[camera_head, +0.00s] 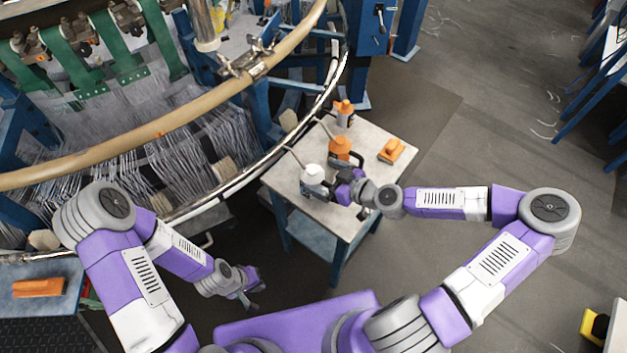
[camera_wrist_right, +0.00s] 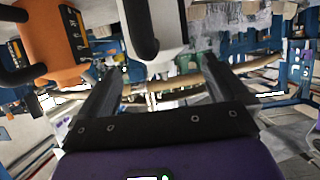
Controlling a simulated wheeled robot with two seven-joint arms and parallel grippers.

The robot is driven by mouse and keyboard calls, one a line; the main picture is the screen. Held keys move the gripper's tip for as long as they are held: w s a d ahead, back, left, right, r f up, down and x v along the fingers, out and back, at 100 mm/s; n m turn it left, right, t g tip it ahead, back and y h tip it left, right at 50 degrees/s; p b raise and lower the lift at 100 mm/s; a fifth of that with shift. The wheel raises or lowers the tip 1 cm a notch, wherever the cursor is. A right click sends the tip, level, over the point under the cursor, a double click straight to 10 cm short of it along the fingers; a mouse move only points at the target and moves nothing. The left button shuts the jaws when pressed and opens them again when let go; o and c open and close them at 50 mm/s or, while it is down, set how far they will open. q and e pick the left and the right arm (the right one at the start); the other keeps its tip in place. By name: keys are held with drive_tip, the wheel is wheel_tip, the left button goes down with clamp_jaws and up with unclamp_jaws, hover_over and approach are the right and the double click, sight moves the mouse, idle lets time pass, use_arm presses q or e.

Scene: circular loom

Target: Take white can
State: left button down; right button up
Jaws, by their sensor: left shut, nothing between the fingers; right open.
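The white can (camera_head: 313,181) stands on the small grey table (camera_head: 372,168), near its left front edge, with a thin spout pointing up and left. My right gripper (camera_head: 345,190) is just to the right of the can. In the right wrist view, the white can (camera_wrist_right: 172,22) with its dark handle shows at the top middle, between the lines of the two open fingers (camera_wrist_right: 163,66). Whether they touch it I cannot tell. My left gripper (camera_head: 252,287) is shut and empty, low at the left, away from the table.
An orange can (camera_head: 340,147) stands close behind the white one, and also shows in the wrist view (camera_wrist_right: 50,35). Another orange can (camera_head: 344,108) stands at the table's back corner. An orange tool (camera_head: 391,151) lies at the right. The loom ring (camera_head: 250,170) borders the table's left side.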

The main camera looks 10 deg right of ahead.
sight(316, 174)
drive_tip(key=x, duration=0.2)
drive_tip(key=b+x, duration=0.1)
drive_tip(key=x, duration=0.1)
drive_tip(key=shift+w+f, duration=0.1)
drive_tip(key=shift+f, duration=0.25)
drive_tip(key=c, duration=1.2)
